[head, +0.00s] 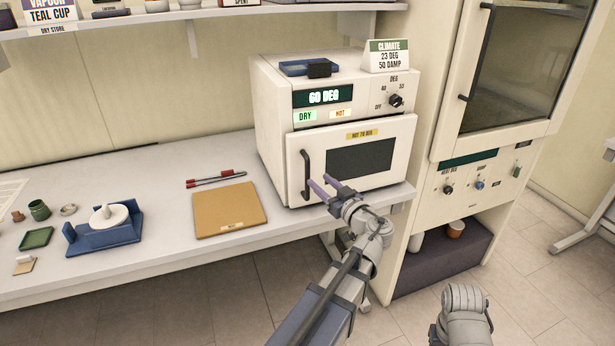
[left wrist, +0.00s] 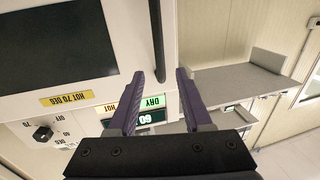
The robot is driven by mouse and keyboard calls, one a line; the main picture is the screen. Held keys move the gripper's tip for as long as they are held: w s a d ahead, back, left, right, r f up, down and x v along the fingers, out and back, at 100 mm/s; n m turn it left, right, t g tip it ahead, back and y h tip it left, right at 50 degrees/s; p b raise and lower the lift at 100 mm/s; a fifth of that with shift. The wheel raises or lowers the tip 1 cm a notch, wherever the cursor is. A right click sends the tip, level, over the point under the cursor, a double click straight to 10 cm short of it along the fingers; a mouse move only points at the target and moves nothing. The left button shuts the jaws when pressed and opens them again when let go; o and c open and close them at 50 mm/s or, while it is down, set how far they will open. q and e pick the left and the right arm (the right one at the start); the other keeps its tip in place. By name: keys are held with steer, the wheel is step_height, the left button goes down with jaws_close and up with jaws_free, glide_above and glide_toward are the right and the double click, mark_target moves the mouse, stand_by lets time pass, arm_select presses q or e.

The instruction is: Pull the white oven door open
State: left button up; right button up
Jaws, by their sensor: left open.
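The white oven (head: 275,110) stands on the bench, and its door (head: 375,185) looks closed. The door has a dark window, a yellow label and a black upright handle (head: 307,175) near its left edge. My left gripper (head: 324,188) is open and empty, its purple fingers in front of the door by the lower part of the handle. In the left wrist view, which is upside down, the handle (left wrist: 156,40) shows beyond the fingertips (left wrist: 160,72), in line with the gap between them. Whether they touch is unclear. My right gripper is out of view.
A blue object (head: 295,68) and a climate sign (head: 390,56) stand on the oven. An orange-brown folder (head: 230,209), red pens (head: 216,178) and a blue stand with a white round piece (head: 104,234) lie to the left. A tall cabinet (head: 440,130) stands right of the oven.

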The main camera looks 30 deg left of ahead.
mark_target(309, 171)
arm_select(q)
steer(key=shift+x, duration=3.95)
steer(key=shift+c, duration=0.2)
jaws_close()
